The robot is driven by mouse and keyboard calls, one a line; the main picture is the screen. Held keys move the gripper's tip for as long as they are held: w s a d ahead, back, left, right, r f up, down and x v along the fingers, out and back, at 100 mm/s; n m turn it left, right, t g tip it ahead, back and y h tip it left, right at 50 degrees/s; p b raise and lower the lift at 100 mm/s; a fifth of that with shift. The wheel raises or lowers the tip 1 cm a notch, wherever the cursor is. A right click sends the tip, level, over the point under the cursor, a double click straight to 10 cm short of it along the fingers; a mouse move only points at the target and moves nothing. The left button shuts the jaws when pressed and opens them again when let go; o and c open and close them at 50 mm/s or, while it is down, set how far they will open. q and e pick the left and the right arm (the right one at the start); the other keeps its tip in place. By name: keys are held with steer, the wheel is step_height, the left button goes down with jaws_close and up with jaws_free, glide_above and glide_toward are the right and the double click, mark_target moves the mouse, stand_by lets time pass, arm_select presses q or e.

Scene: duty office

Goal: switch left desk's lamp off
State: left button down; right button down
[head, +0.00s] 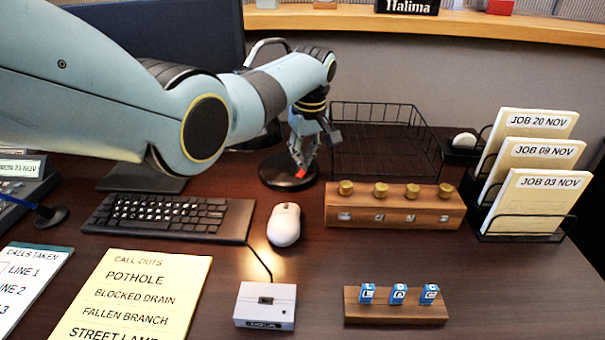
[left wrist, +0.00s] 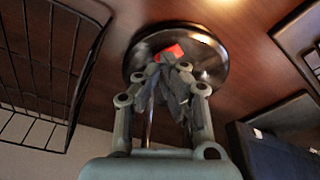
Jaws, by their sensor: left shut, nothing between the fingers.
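The desk lamp's round black base (head: 272,172) stands on the dark desk behind the mouse. A red switch (head: 300,174) sits on this base; in the left wrist view the switch (left wrist: 174,50) shows just beyond my fingertips, on the shiny base (left wrist: 212,62). My left gripper (head: 302,162) points down over the base, shut and empty, with its tips at or very near the switch. I cannot tell whether they touch. A curved metal tube (head: 265,44), perhaps the lamp's neck, shows behind my arm. The lamp's head is hidden; a warm glow lies on the desk near the mouse. My right gripper is out of view.
A black wire tray (head: 375,165) stands right of the base. A wooden block with brass knobs (head: 395,208) is in front of it. The mouse (head: 284,225) and keyboard (head: 170,217) lie nearer. A card rack (head: 530,230) stands at right.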

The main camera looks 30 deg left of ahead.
arm_select(q)
steer(key=shift+s+f+b, duration=0.1)
steer(key=shift+f+b, duration=0.3)
steer(key=shift+f, duration=0.3)
stand_by(0.3)
step_height(320, 180, up, 7)
steer(key=p, duration=0.7)
steer(key=shift+r, duration=0.1)
